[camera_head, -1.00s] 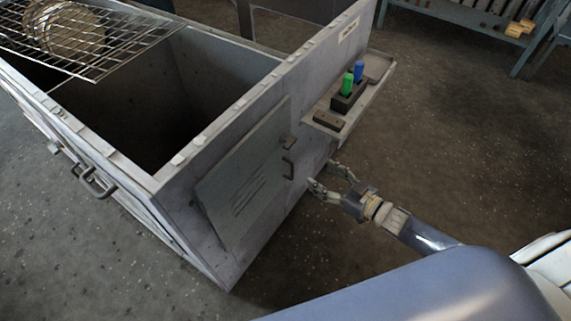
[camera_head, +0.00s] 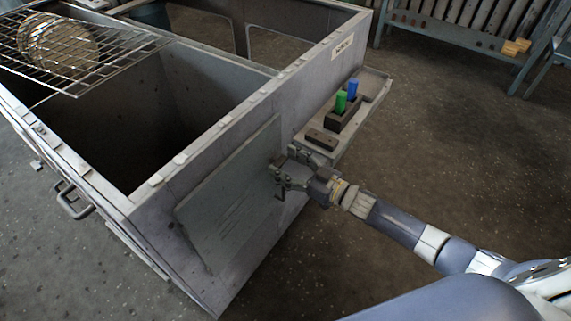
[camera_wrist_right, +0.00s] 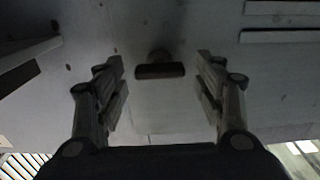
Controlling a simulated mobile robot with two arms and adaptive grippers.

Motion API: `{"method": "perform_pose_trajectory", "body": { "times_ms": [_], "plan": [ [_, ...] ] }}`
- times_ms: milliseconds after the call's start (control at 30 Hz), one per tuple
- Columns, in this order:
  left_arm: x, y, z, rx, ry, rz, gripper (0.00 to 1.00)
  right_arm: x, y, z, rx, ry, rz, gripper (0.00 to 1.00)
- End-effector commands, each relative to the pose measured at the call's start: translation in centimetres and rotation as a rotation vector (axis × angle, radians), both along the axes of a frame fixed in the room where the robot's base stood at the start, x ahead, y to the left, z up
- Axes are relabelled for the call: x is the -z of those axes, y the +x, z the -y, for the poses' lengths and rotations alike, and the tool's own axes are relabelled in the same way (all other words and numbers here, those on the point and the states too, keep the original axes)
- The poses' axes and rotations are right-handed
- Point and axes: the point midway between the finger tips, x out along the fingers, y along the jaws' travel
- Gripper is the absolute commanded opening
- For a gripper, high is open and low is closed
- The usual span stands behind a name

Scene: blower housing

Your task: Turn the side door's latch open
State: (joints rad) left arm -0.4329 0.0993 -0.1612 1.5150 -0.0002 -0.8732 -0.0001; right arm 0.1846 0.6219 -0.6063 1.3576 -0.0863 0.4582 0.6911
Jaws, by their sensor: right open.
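The side door (camera_head: 235,195) is a grey panel on the near side wall of the blower housing (camera_head: 205,150), and it looks shut. In the right wrist view, the latch (camera_wrist_right: 160,71) is a dark horizontal bar on a round base. My right gripper (camera_head: 281,172) is at the door's upper right edge and covers the latch area in the head view. In the wrist view its two fingers (camera_wrist_right: 160,88) are spread wide, one on each side of the latch, with gaps to both. My left gripper is out of view.
A side shelf (camera_head: 375,84) on the housing wall, just above my right gripper, holds a dark block with a green peg (camera_head: 341,102) and a blue peg (camera_head: 352,88). A wire grid (camera_head: 110,47) with a round filter lies on top.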

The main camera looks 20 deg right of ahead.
Motion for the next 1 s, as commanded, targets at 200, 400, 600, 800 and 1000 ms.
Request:
{"method": "perform_pose_trajectory", "body": {
  "times_ms": [200,400,600,800,1000],
  "plan": [
    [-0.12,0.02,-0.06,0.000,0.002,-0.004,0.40,0.01,0.32,-0.31,-0.001,0.000,0.000,0.63],
    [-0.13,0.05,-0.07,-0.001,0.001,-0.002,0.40,0.01,0.30,-0.28,0.000,0.000,0.000,0.45],
    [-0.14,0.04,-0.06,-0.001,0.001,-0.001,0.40,0.01,0.29,-0.26,0.000,0.000,0.000,0.19],
    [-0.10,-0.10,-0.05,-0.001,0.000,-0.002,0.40,0.01,0.29,-0.26,0.000,-0.009,0.007,0.19],
    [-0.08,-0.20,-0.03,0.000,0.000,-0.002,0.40,0.00,0.28,-0.27,0.001,-0.061,0.047,0.19]
  ]
}}
